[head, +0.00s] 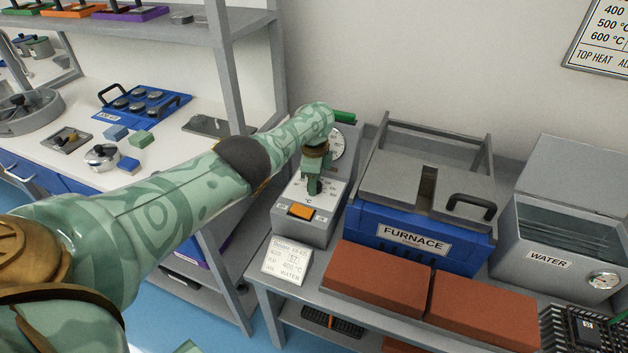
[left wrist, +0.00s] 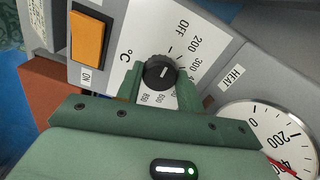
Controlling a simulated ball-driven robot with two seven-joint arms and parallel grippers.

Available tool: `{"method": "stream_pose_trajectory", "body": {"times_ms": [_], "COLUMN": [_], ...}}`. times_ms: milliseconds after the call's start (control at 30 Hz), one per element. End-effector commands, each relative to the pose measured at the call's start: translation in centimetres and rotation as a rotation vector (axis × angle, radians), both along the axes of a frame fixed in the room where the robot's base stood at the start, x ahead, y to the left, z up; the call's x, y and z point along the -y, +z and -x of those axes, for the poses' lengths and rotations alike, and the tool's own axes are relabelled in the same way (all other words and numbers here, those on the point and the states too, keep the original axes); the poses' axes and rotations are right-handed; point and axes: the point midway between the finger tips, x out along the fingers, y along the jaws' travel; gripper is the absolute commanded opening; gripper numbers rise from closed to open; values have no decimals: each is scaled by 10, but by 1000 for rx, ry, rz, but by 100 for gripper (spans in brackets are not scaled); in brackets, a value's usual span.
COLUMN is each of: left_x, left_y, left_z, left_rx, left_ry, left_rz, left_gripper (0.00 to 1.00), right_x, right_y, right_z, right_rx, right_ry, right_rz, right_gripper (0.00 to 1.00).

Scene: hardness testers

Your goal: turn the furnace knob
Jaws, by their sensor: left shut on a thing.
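The furnace knob (left wrist: 159,73) is a round black dial with a white pointer line, on a pale panel marked OFF, 200, 300 and higher numbers in °C. In the left wrist view the two green fingers of my left gripper (left wrist: 160,88) stand on either side of the knob, shut on it. In the head view my left gripper (head: 313,184) points down onto the grey control box (head: 318,228) and hides the knob. The blue furnace (head: 385,232) with its grey lid stands right of the box. My right gripper is not in view.
An orange switch (left wrist: 88,36) marked ON sits beside the dial, and a round gauge (left wrist: 270,135) is near it. Two red-brown bricks (head: 375,279) lie in front of the furnace. A grey WATER tank (head: 560,245) stands right. A shelf post (head: 226,75) rises behind my left arm.

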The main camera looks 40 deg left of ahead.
Motion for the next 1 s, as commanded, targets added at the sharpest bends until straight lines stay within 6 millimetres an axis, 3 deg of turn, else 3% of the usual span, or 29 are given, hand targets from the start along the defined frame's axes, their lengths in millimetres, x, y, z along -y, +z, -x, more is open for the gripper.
{"method": "stream_pose_trajectory", "body": {"times_ms": [333,367,400,433,767,867,1000], "left_x": [0,0,0,0,0,0,0], "left_y": [-1,-1,-1,-1,5,22,59], "left_z": [1,1,1,0,0,-1,-1], "left_rx": [-2,-2,-2,-1,1,5,8], "left_ry": [4,4,4,4,3,3,2], "left_rz": [1,1,1,0,0,1,1], "left_gripper": [15,46,57,59,59,59,59], "right_x": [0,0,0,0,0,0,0], "right_y": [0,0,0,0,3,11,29], "right_z": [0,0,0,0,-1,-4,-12], "right_rx": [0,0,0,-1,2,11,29], "right_ry": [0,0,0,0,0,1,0], "right_rz": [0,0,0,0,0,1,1], "right_gripper": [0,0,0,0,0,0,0]}}
